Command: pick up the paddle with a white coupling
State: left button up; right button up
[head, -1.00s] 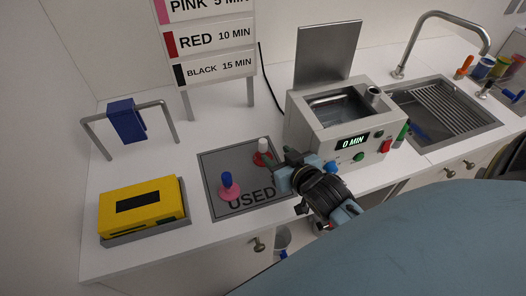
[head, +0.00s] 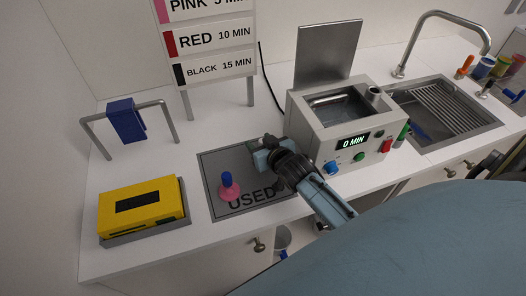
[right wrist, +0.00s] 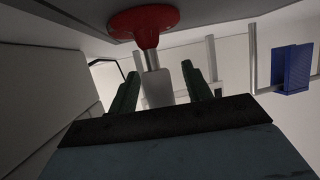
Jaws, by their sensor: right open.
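The paddle with the white coupling (right wrist: 156,89) has a red flared base and a short metal neck. In the right wrist view the coupling lies between the two green fingers of my right gripper (right wrist: 160,78), with a visible gap on each side. The gripper is open. In the head view my right gripper (head: 256,149) is over the right back part of the grey USED mat (head: 214,165) and hides this paddle. My left gripper is not in view.
A pink paddle with a blue coupling (head: 228,188) stands on the mat, left of my right gripper. A yellow device (head: 142,207) and a blue block on a metal rail (head: 126,120) are at left. A bath reading 0 MIN (head: 330,143) stands close at right.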

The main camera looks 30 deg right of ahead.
jog(key=shift+c, duration=0.3)
grip_shut()
